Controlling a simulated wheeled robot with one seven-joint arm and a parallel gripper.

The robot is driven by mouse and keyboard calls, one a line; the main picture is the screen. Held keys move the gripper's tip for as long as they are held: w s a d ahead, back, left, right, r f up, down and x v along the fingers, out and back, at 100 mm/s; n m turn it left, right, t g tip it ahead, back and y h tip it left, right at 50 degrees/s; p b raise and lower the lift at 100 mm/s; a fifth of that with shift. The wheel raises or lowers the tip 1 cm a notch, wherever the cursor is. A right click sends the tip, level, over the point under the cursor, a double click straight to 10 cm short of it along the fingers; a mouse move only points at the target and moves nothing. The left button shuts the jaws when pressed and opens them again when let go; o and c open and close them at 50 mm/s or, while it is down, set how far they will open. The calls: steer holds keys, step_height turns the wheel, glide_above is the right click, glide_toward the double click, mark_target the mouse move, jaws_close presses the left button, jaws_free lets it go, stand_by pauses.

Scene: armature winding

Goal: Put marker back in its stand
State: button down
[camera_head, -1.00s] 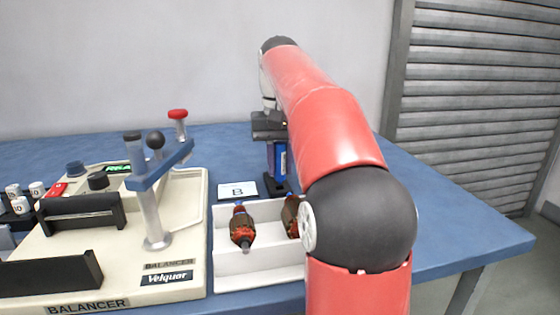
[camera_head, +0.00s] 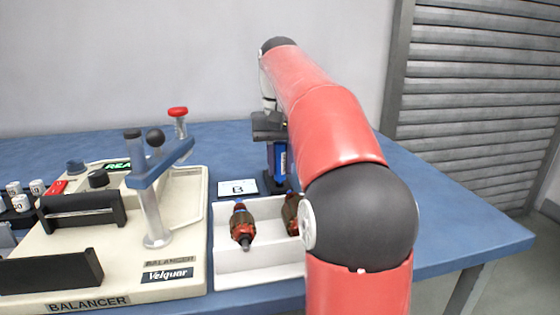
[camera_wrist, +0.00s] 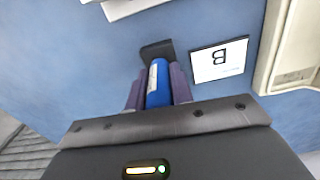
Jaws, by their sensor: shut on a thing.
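The blue marker (camera_head: 279,158) is upright below my gripper (camera_head: 269,127), at the back of the blue table. In the wrist view the blue marker (camera_wrist: 158,84) lies between the two fingers of my gripper (camera_wrist: 158,76), which are shut on it. The black stand (camera_wrist: 156,49) is at the far end of the marker in that view; its base (camera_head: 273,186) shows at the marker's foot in the head view. The marker's end meets or overlaps the stand, and I cannot tell how deep it sits.
A white card marked B (camera_head: 238,188) lies left of the stand. A white tray (camera_head: 262,270) with two copper-wound armatures (camera_head: 242,226) is in front. The cream balancer machine (camera_head: 185,225) stands to the left. My red arm hides part of the table.

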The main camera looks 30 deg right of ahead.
mark_target(280, 142)
steer(key=shift+f+b, duration=0.45)
steer(key=shift+f, duration=0.3)
stand_by(0.4)
steer(key=c, duration=1.1)
jaws_free()
steer(key=shift+c, duration=0.2)
steer(key=shift+r+p, duration=1.3)
steer(key=shift+r, duration=2.65)
steer(key=shift+r, duration=0.45)
steer(key=shift+s, duration=0.1)
